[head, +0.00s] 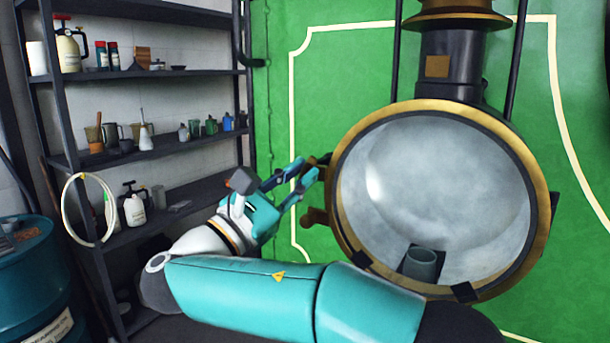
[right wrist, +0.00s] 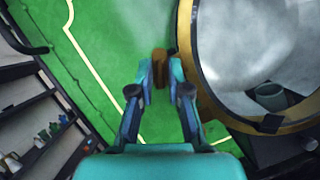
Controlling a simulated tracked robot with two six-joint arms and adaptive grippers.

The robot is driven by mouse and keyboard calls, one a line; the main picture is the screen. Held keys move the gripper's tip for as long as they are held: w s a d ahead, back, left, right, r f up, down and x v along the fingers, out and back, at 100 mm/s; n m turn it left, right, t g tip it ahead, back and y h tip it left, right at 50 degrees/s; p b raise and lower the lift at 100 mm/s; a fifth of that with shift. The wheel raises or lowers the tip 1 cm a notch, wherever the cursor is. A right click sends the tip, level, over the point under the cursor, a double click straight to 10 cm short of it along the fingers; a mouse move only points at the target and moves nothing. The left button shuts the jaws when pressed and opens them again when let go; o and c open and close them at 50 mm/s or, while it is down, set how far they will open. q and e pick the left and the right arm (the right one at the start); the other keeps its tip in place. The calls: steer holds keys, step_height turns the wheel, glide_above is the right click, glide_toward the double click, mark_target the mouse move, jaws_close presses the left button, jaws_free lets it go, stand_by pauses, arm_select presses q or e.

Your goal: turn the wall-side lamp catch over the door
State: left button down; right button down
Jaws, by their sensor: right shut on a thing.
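The big round lamp has a brass-rimmed glass door (head: 435,200), which looks closed against its rim. A small brown-brass catch (head: 321,159) stands at the left edge of the rim, on the side toward the shelf wall. My right gripper (head: 307,171) reaches it from the left and is shut on it. In the right wrist view the catch (right wrist: 160,66) sits between the two fingertips (right wrist: 161,78), just left of the door's rim (right wrist: 190,60). Whether the catch overlaps the door edge is hard to tell. My left gripper is not in view.
A second brass lug (head: 314,216) sticks out lower on the rim's left. A green panel (head: 310,90) with cream lines lies behind the lamp. A dark shelf rack (head: 150,75) with bottles and cans stands at the left, a teal drum (head: 35,285) at lower left.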

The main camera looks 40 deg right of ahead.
steer(key=shift+w+a+r+m+g+y+p, duration=0.15)
steer(key=shift+m+g+y, duration=0.5)
steer(key=shift+m, duration=1.8)
steer(key=shift+w+d+r+m+g+y+p, duration=0.2)
steer(key=shift+m+g+y, duration=0.45)
steer(key=shift+m, duration=1.75)
steer(key=shift+a+m+g+y+p, duration=0.2)
steer(key=shift+m+g+y, duration=0.45)
steer(key=shift+m, duration=1.8)
steer(key=c, duration=1.3)
jaws_free()
steer(key=shift+f, duration=0.2)
steer(key=shift+s, duration=0.1)
